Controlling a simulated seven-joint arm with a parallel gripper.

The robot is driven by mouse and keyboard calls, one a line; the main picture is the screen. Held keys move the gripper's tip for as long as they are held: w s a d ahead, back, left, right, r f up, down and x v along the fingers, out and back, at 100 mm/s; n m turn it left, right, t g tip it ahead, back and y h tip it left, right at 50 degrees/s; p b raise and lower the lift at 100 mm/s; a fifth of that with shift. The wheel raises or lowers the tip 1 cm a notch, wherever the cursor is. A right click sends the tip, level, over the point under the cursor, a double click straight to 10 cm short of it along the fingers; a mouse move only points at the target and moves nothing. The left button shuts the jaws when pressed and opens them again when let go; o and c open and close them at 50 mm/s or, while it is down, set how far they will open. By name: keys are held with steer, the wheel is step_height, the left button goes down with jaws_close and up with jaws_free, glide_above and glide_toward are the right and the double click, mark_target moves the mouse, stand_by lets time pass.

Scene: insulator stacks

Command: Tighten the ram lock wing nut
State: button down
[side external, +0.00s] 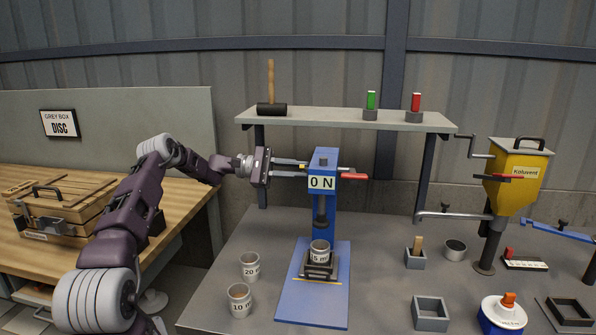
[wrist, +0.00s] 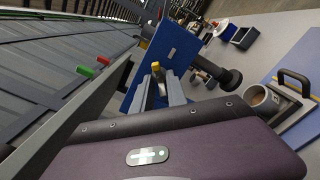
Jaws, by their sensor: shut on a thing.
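The blue press (side external: 323,165) stands upright on its blue base, with a "0 N" display on its head and a red-tipped lever on its right. Its dark ram (side external: 320,208) hangs above a small "5 m" cup (side external: 320,250). My gripper (side external: 304,169) reaches in from the left, level with the press head. In the wrist view, my gripper (wrist: 157,88) is shut on a small yellow piece, apparently the wing nut (wrist: 155,66), beside the blue head. The ram foot (wrist: 230,80) also shows there.
A shelf (side external: 350,120) with a mallet and green and red pieces runs above and behind the press. Cups marked 20 (side external: 250,266) and 10 (side external: 239,300) stand front left. A yellow hopper (side external: 519,175) and grey moulds (side external: 430,313) are at right.

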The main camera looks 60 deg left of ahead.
steer(key=m, duration=0.6)
stand_by(1.2)
steer(key=c, duration=1.5)
jaws_free()
steer(key=v, duration=0.7)
steer(key=shift+o, duration=0.2)
steer(key=shift+a+r, duration=0.1)
